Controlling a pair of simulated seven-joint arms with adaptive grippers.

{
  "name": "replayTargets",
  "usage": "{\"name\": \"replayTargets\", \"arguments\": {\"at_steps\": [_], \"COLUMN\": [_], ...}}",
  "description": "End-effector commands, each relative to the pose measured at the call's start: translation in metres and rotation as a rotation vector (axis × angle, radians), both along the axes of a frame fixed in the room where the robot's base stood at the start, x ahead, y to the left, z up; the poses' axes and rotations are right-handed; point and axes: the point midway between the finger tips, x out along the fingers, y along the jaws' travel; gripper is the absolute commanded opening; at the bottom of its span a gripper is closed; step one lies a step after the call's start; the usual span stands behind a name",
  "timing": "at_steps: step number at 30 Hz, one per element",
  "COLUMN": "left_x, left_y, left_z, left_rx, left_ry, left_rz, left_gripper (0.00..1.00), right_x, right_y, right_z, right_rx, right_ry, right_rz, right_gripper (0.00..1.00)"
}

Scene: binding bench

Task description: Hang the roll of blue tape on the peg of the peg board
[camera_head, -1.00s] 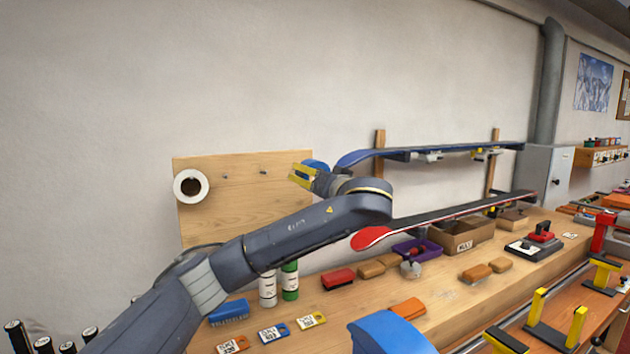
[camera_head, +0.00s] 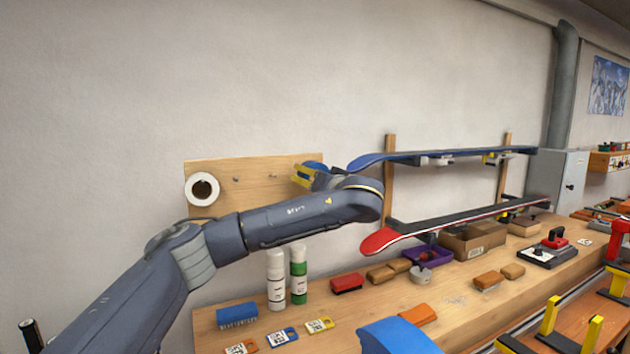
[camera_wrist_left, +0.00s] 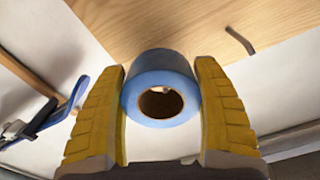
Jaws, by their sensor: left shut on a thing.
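My left gripper (camera_head: 304,176) has yellow fingers and is shut on the roll of blue tape (camera_head: 316,165), in front of the right part of the wooden peg board (camera_head: 222,172). In the left wrist view the roll (camera_wrist_left: 163,63) sits between both yellow fingers, its round hole facing the camera. A small pale spot shows inside the hole; I cannot tell what it is. A bare metal peg (camera_wrist_left: 241,42) shows on the board beyond the roll, to its upper right. In the head view, two small bare pegs show left of the gripper. My right gripper is not in view.
A white roll (camera_head: 202,190) hangs at the board's left. A blue ski (camera_head: 440,153) and a red-tipped ski (camera_head: 450,225) lie on a wall rack to the right. White and green bottles (camera_head: 298,275) and several brushes and blocks stand on the bench (camera_head: 460,300) below.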

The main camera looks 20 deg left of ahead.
Motion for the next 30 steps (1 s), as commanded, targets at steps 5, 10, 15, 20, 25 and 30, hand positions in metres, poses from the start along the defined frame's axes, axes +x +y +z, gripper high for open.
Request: {"name": "replayTargets", "arguments": {"at_steps": [5, 10, 15, 20, 25, 30], "left_x": [0.008, 0.015, 0.021, 0.024, 0.025, 0.025], "left_y": [0.008, 0.015, 0.02, 0.022, 0.022, 0.022], "left_z": [0.001, -0.002, -0.003, -0.007, -0.009, -0.011], "left_rx": [0.001, -0.002, -0.003, -0.002, -0.002, 0.0], "left_ry": [-0.003, -0.002, -0.003, -0.001, -0.002, -0.001], "left_rz": [0.003, 0.002, 0.002, 0.0, 0.001, 0.001], "left_gripper": [0.44, 0.44, 0.44, 0.44, 0.44, 0.44], "right_x": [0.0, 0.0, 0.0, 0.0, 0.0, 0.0], "right_y": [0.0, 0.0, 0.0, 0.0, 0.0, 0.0], "right_z": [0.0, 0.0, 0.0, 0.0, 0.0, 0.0], "right_rx": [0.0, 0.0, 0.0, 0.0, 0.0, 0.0], "right_ry": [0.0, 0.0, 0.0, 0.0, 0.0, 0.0], "right_rz": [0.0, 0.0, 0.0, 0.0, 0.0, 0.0], "right_gripper": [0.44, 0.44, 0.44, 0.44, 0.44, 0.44]}}
